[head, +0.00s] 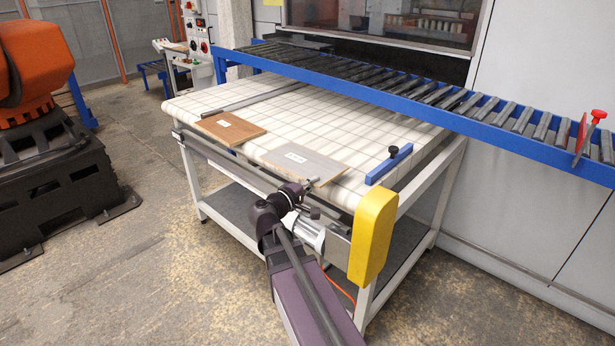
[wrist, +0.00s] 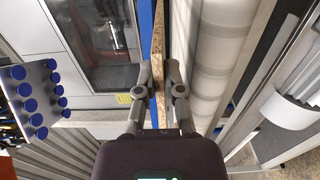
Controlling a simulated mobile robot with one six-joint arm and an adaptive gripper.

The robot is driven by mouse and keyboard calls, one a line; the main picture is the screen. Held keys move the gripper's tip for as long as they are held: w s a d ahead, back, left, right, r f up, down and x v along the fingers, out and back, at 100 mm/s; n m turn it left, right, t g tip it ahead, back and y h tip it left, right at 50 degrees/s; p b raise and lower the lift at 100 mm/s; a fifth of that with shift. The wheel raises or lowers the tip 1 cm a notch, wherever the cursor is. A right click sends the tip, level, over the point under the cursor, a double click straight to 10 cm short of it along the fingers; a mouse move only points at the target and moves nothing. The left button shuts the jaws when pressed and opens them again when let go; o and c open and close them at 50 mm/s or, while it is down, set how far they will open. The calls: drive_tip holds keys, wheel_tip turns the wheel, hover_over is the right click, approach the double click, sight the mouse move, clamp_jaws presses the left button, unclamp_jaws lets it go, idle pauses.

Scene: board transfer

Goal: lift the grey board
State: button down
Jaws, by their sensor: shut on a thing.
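The grey board (head: 298,160) lies flat at the front edge of the white gridded belt table (head: 350,115), with a small white label on top. My gripper (head: 313,183) is at its near edge, reaching in from the front. In the wrist view, the board's thin edge (wrist: 158,55) stands between the two fingers of my gripper (wrist: 160,75), which are shut on it. I cannot tell whether the board still touches the belt.
A brown board (head: 222,133) with a label lies to the left. A blue stop with a black knob (head: 388,165) is to the right, and a yellow guard (head: 372,235) covers the table's front corner. A blue-framed roller conveyor (head: 400,85) runs behind. The belt's middle is clear.

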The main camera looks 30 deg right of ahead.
drive_tip(key=shift+s, duration=0.4)
drive_tip(key=shift+r, duration=0.1)
idle(0.3)
drive_tip(key=shift+r+p, duration=3)
drive_tip(key=shift+p, duration=0.05)
